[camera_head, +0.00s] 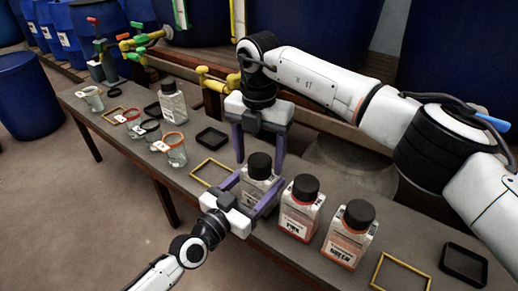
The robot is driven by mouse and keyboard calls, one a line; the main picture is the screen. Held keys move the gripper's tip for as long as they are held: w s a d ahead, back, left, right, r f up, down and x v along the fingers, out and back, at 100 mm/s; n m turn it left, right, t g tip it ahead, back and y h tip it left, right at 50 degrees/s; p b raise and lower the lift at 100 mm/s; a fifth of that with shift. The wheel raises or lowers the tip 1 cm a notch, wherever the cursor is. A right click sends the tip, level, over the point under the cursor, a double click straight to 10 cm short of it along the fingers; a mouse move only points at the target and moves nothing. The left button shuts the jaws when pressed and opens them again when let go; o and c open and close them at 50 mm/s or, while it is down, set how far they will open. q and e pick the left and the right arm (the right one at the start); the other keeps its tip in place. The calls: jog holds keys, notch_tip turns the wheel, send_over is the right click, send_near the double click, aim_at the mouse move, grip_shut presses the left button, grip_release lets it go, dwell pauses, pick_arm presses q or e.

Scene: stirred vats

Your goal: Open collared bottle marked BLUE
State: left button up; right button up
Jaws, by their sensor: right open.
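A clear square bottle (258,188) with a black cap (259,165) stands on the bench, its label mostly hidden by a finger, so I cannot read it. My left gripper (262,178) comes from the front left, its purple fingers on both sides of the bottle's body, shut on it. My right gripper (259,157) points down from above, open, with one finger on each side of the cap and visible space between them. Beside it stand a pinkish bottle marked PINK (297,217) and an orange-tinted bottle marked GREEN (345,244), both capped.
A yellow frame (193,172) and a black tray (211,138) lie left of the bottle. Another capped bottle (172,105) and several beakers (172,152) stand farther left. A yellow frame (373,276) and black tray (463,264) lie at right. Blue vats stand behind.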

aim_at(259, 161)
jog(key=c, duration=1.3)
jog(key=shift+r, duration=0.25)
jog(key=shift+r, duration=0.9)
jog(key=shift+r, duration=2.05)
pick_arm(q)
jog(key=o, duration=1.6)
